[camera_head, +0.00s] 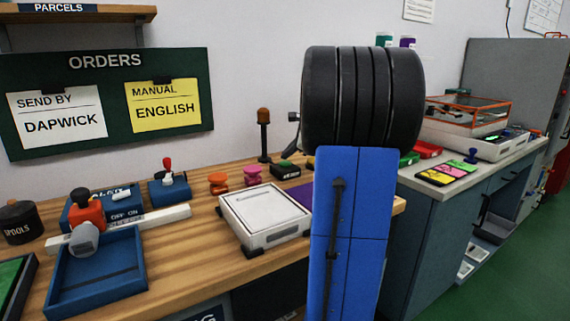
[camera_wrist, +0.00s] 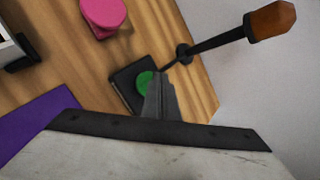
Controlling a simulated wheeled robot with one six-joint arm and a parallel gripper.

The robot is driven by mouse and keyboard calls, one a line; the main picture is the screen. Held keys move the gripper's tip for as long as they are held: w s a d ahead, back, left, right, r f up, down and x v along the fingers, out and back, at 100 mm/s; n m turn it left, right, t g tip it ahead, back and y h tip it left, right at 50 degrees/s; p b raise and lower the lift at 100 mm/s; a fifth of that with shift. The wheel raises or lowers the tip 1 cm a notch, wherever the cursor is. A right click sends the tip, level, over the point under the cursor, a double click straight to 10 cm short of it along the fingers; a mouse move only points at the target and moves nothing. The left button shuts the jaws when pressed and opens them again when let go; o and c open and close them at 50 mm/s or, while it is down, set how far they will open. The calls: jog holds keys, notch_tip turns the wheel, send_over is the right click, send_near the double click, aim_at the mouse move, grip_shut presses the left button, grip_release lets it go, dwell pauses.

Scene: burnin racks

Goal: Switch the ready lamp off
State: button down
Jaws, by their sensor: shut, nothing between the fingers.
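The lamp (camera_head: 264,115) has a brownish-amber head on a black post at the back of the wooden bench. It also shows in the wrist view (camera_wrist: 270,20), dull amber with no clear glow. Beside its base sits a black switch box (camera_head: 287,170) with a green button (camera_wrist: 145,82) on top. My gripper (camera_wrist: 158,78) is shut and empty, its fingertips at the right edge of the green button and covering part of it. I cannot tell whether they touch it. In the head view my arm hides the gripper.
A pink knob (camera_wrist: 100,14) and a white flat device (camera_head: 264,215) stand left of the switch box. A purple mat (camera_head: 300,194) lies nearby. A blue tray (camera_head: 96,274) and blue switch boxes are further left. The wall is close behind the lamp.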

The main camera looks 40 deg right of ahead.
aim_at(288, 164)
jog(key=shift+r, duration=0.3)
notch_tip(288, 164, up, 6)
dwell(0.8)
dwell(0.5)
